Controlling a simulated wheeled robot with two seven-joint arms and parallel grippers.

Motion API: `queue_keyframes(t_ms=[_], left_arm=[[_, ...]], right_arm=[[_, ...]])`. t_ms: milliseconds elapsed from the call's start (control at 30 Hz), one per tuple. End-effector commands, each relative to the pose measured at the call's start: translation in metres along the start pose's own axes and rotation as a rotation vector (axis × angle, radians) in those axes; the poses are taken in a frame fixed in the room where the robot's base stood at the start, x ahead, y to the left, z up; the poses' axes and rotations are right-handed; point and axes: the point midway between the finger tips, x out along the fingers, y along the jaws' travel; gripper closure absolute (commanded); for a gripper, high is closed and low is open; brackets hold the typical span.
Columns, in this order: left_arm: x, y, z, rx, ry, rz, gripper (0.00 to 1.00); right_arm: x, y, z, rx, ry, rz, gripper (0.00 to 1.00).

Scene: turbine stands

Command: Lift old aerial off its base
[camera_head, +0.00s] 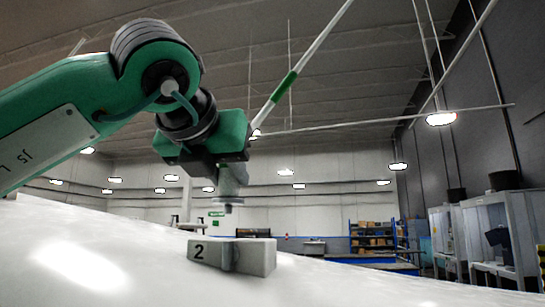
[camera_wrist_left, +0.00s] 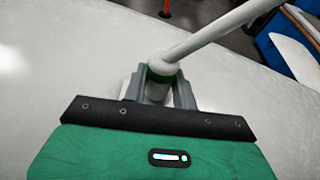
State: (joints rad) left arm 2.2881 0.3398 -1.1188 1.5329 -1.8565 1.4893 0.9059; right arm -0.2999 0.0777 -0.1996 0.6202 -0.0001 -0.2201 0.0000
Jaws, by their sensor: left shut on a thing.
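My left gripper (camera_head: 232,178) hangs from the green arm in the head view, with its jaws pointing down. In the left wrist view, its grey fingers (camera_wrist_left: 160,92) are closed around the lower part of the white aerial (camera_wrist_left: 205,38), just below a green band. The aerial (camera_head: 318,43) also shows in the head view as a white rod with a green band, slanting up to the right from behind the gripper. A small grey flanged end (camera_head: 228,204) shows below the fingers. A pale block marked 2 (camera_head: 257,256) stands under it, with a visible gap between. My right gripper is out of view.
The block stands on a broad, glossy white curved surface (camera_head: 110,255), otherwise clear around it. Thin white rods cross the upper right. Shelving (camera_head: 372,238) and white cabinets (camera_head: 500,235) stand far behind.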

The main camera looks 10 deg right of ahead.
Motion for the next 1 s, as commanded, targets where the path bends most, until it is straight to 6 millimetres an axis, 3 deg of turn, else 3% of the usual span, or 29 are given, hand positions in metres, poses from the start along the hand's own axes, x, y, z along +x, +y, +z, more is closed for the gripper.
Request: queue_keyframes(t_ms=[600, 1000], left_arm=[[-0.046, 0.0, -0.018, -0.001, -0.002, -0.001, 1.0], [-0.053, 0.0, -0.018, 0.0, -0.001, 0.0, 1.0]], right_arm=[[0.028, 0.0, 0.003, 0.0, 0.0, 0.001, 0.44], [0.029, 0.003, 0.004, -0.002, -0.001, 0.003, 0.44]])
